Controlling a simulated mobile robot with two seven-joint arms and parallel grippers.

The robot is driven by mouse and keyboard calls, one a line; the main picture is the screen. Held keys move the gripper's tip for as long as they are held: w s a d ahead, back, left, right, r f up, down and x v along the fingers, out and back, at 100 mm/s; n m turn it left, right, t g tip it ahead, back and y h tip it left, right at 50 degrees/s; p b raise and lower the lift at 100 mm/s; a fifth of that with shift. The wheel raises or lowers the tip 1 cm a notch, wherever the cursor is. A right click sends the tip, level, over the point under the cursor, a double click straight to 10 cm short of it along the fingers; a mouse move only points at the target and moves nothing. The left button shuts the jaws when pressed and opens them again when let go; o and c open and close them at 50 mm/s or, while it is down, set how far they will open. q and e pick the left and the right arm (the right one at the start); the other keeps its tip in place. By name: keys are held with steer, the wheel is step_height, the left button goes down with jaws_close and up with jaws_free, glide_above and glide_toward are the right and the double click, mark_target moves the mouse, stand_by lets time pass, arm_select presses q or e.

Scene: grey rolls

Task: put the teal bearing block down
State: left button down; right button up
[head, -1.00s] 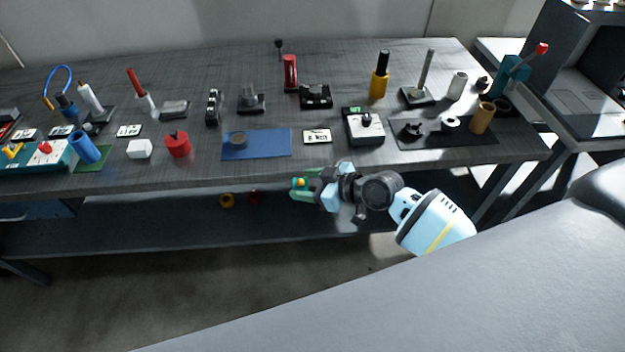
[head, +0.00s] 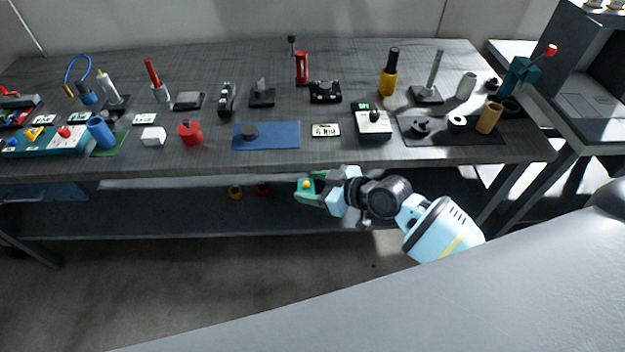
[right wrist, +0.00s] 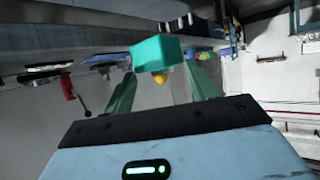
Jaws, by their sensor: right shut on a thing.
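The teal bearing block (right wrist: 157,52) is held between the green fingers of my right gripper (right wrist: 163,88) in the right wrist view, with a small yellow-orange part showing at its near side. In the head view the right gripper (head: 308,190) is just in front of the workbench's front edge, below the height of the top. The block (head: 304,184) is small there and partly hidden by the fingers. It appears clear of the bench. My left gripper does not show.
The grey workbench (head: 345,155) has a blue mat (head: 283,136) holding a dark round piece (head: 249,133). A white label card (head: 325,130), a red weight (head: 190,132) and a black mat (head: 470,135) with several parts lie near. A lower shelf (head: 150,222) runs underneath.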

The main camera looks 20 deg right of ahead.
steer(key=s+d+r+m+t+h, duration=0.1)
steer(key=s+d+r+m+h, duration=0.1)
steer(key=r, duration=0.5)
steer(key=s+d+r+m+t+h, duration=0.2)
steer(key=d+r+m+h, duration=0.3)
steer(key=r, duration=0.3)
steer(key=shift+s+d+r+m+h, duration=0.15)
steer(key=shift+s+m+h, duration=0.35)
steer(key=shift+m+h, duration=0.35)
